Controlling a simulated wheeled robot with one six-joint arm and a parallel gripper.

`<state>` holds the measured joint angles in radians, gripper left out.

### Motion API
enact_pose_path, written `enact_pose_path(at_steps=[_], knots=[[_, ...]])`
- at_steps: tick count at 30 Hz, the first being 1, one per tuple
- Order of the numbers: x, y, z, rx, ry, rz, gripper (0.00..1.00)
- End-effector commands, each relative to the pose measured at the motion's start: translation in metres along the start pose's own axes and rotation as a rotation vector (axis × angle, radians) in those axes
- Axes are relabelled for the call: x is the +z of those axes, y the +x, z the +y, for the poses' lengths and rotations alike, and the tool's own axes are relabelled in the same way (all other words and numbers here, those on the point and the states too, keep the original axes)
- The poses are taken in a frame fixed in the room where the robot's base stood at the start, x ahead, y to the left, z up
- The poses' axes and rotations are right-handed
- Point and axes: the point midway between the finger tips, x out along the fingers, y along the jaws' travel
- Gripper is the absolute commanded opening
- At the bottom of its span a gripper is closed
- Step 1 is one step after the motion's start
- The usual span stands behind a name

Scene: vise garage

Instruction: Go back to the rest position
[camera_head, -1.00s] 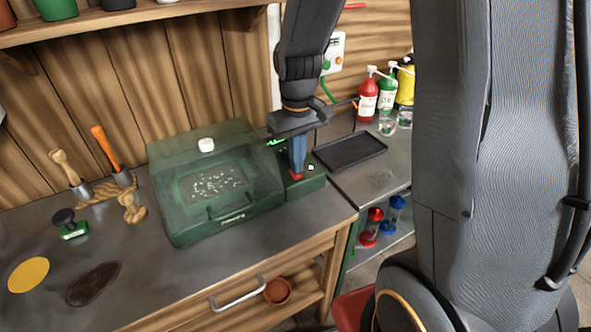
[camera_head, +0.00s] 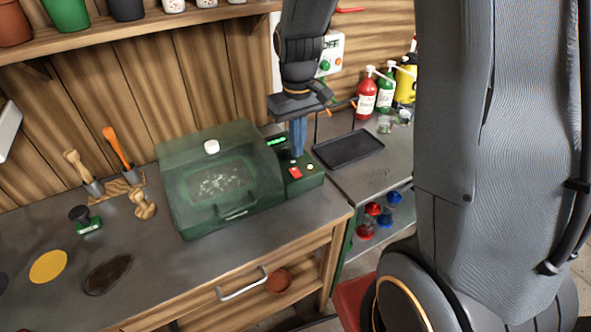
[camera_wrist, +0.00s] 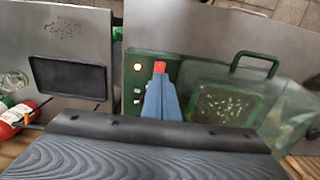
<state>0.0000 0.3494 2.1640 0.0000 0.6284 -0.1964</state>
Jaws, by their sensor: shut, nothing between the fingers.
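My gripper (camera_head: 298,152) is shut and empty, with its blue fingers pointing down above the control panel (camera_head: 304,181) of a green machine. A red switch (camera_head: 295,172) and a small lit button (camera_head: 310,167) are on that panel. In the wrist view, the blue fingers (camera_wrist: 160,100) end over or beside the red switch (camera_wrist: 159,67); whether they touch it I cannot tell. The machine's clear green lid (camera_head: 190,165) is closed, with a white knob on top and pale bits visible inside.
A black tray (camera_head: 348,149) lies on the side bench, with red (camera_head: 366,95) and green pump bottles behind it. Two upright tools (camera_head: 118,147), a stamp (camera_head: 83,219), a yellow disc (camera_head: 48,267) and a dark oval patch (camera_head: 108,274) are on the left bench.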

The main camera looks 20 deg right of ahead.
Motion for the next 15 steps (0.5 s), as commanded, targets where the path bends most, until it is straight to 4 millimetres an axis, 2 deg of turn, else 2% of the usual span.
enact_pose_path(at_steps=[9, 11, 15], knots=[[0.005, 0.001, -0.001, 0.001, 0.009, 0.007, 0.0], [0.013, 0.002, -0.003, 0.003, 0.024, 0.016, 0.0], [0.046, 0.009, -0.01, 0.008, 0.084, 0.055, 0.0]])
